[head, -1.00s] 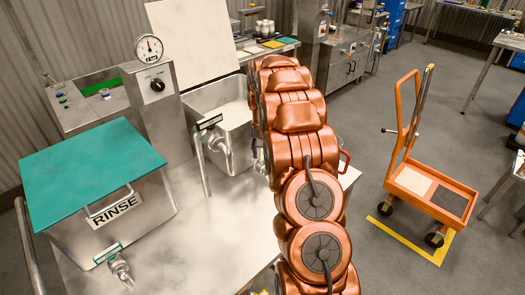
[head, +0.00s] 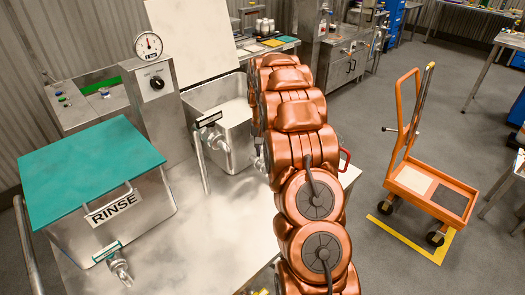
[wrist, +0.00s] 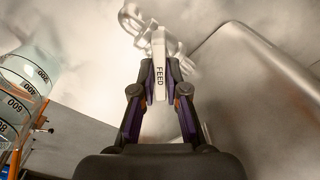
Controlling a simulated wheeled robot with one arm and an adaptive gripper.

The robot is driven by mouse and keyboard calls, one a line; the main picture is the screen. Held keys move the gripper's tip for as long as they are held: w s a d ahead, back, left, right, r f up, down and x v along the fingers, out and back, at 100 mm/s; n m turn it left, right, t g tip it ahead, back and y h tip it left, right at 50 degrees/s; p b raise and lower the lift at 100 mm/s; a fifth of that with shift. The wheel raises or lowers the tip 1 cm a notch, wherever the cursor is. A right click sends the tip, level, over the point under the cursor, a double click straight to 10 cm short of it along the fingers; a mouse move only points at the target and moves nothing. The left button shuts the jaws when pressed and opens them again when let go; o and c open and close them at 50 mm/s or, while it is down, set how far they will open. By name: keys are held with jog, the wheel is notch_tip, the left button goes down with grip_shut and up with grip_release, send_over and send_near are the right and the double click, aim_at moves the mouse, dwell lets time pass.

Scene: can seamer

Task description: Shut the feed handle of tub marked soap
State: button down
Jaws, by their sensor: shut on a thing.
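In the wrist view my gripper (wrist: 160,92) is shut on a pale feed handle (wrist: 159,62) marked FEED, with a finger on each side. A shiny metal valve (wrist: 140,18) shows beyond the handle. In the head view my copper arm hides most of my gripper and the handle. An open metal tub (head: 236,138) with pale contents stands just left of the arm, its lid (head: 190,40) raised. I see no soap marking. The other tub (head: 150,205) is marked RINSE and has a shut teal lid (head: 90,170).
A metal post with a dial gauge (head: 148,45) stands between the tubs. The worktop (head: 190,250) before them is mostly clear and wet-looking. In the wrist view a clear graduated vessel (wrist: 25,85) stands at left. An orange trolley (head: 425,185) stands on the floor at right.

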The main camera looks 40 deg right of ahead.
aim_at(262, 151)
jog(key=m+b, duration=0.3)
jog(key=shift+f+m, duration=0.15)
jog(key=shift+m, duration=0.15)
jog(key=shift+m+b, duration=1.5)
jog(key=shift+m, duration=0.8)
jog(key=c, duration=1.2)
grip_release()
jog(key=shift+r, duration=0.2)
notch_tip(262, 151, up, 12)
